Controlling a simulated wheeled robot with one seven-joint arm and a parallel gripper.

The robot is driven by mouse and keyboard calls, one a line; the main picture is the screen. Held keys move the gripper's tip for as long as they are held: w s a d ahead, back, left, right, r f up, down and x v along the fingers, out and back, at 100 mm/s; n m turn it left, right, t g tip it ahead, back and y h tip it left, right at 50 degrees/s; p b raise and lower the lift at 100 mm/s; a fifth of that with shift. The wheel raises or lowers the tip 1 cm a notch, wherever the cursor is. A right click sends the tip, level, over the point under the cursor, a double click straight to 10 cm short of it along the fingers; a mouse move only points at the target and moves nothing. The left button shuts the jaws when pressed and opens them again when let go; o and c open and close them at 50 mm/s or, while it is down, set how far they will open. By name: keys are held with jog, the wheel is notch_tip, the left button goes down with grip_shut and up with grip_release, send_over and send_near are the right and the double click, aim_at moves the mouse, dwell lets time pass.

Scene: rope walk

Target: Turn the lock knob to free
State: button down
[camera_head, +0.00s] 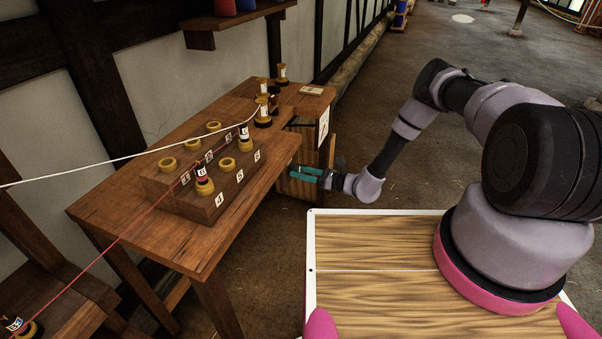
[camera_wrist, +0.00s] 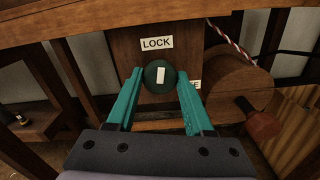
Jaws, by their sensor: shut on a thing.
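The lock knob (camera_wrist: 159,77) is a dark green round knob with a white mark, on a wooden panel in the wrist view. The mark is close to upright, on the side of the LOCK label (camera_wrist: 156,43) above it. A second label (camera_wrist: 195,85) is right of the knob, mostly hidden by a finger; only its last letter shows. My gripper (camera_wrist: 159,73) has teal fingers on both sides of the knob and is shut on it. In the head view my gripper (camera_head: 306,174) is at the table's right end; the knob is hidden there.
A wooden drum (camera_wrist: 235,85) with red-and-white rope and a red-brown handle (camera_wrist: 262,121) sit close right of my gripper. The wooden table (camera_head: 120,215) carries a numbered block (camera_head: 213,208) with yellow rings and bobbins. A white cord (camera_head: 110,163) and red cord (camera_head: 110,243) stretch left.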

jog(key=m, duration=1.9)
jog(key=shift+d+m, duration=0.1)
jog(key=shift+m, duration=0.3)
jog(key=shift+c, duration=1.6)
grip_release()
jog(key=v, duration=1)
jog(key=shift+d, duration=0.35)
